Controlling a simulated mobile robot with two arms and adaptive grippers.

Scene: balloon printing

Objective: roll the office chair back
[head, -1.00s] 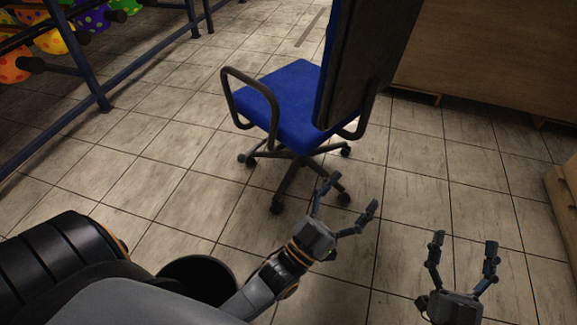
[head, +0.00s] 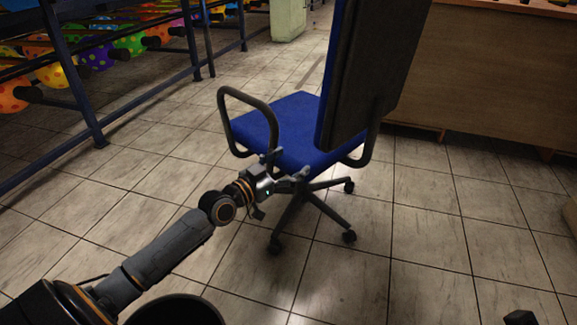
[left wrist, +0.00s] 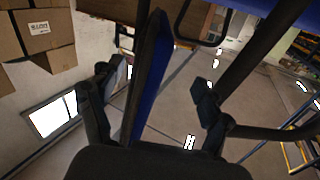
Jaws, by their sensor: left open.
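The office chair has a blue seat (head: 285,130), a tall dark backrest (head: 368,75), looped black armrests and a wheeled base. It stands upright on the tiled floor. My left gripper (head: 287,165) is open at the seat's near lower edge, below the backrest. In the left wrist view, a blue and black chair part (left wrist: 150,75) shows between the spread fingers of my left gripper (left wrist: 158,92). I cannot tell whether they touch it. Only a dark tip of my right gripper (head: 520,318) shows at the bottom right.
A dark metal rack (head: 70,80) with colourful balloons stands at the left. A wooden counter (head: 490,75) stands behind the chair at the right. A pale green block (head: 288,20) is at the back. Tiled floor is clear around the chair. Cardboard boxes (left wrist: 45,45) show in the left wrist view.

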